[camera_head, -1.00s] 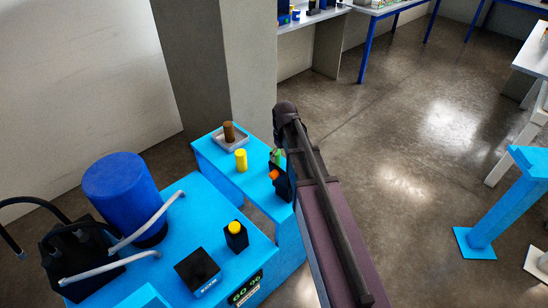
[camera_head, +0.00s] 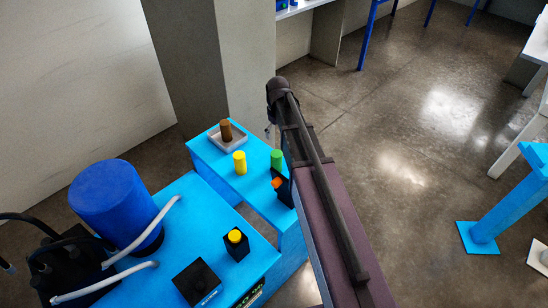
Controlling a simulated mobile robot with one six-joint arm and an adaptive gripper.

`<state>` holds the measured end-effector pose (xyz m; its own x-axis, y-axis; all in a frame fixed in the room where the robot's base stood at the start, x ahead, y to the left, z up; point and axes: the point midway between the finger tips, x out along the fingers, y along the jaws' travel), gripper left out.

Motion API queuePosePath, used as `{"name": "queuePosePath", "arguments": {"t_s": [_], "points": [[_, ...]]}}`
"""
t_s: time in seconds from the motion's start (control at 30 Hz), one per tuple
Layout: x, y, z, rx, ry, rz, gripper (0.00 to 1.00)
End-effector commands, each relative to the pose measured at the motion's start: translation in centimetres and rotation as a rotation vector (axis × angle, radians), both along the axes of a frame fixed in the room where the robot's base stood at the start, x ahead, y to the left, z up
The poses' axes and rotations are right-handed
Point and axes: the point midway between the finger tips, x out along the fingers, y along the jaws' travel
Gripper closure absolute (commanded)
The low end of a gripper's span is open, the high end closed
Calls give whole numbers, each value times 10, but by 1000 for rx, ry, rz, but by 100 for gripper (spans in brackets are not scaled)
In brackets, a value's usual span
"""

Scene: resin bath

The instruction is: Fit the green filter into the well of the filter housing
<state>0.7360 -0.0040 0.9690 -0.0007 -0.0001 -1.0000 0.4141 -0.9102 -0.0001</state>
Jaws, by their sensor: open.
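The green filter (camera_head: 277,158) is a short upright cylinder on the blue side bench (camera_head: 215,160), close to the left edge of my arm. Beside it is a black block with an orange top (camera_head: 281,188), partly covered by my arm. A second black block (camera_head: 236,248) with a yellow top stands on the nearer blue bench. I cannot tell which block is the filter housing, and no empty well shows. My gripper (camera_head: 270,131) is small and mostly hidden at the far end of my arm, beyond the green filter. It is open and apart from the filter.
A yellow cylinder (camera_head: 240,162) stands left of the green filter, and a brown cylinder (camera_head: 226,130) stands in a grey tray (camera_head: 214,142). A blue drum (camera_head: 110,205), hoses and a black box (camera_head: 197,282) occupy the nearer bench. A pillar (camera_head: 200,70) rises behind.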

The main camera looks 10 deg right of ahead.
Motion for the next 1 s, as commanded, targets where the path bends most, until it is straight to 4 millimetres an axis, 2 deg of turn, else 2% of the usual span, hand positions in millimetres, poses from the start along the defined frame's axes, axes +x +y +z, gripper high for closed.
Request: {"name": "queuePosePath", "arguments": {"t_s": [0.57,1.0], "points": [[0,1,-3,0,0,1,0],[0,2,-33,0,0,2,0]]}}
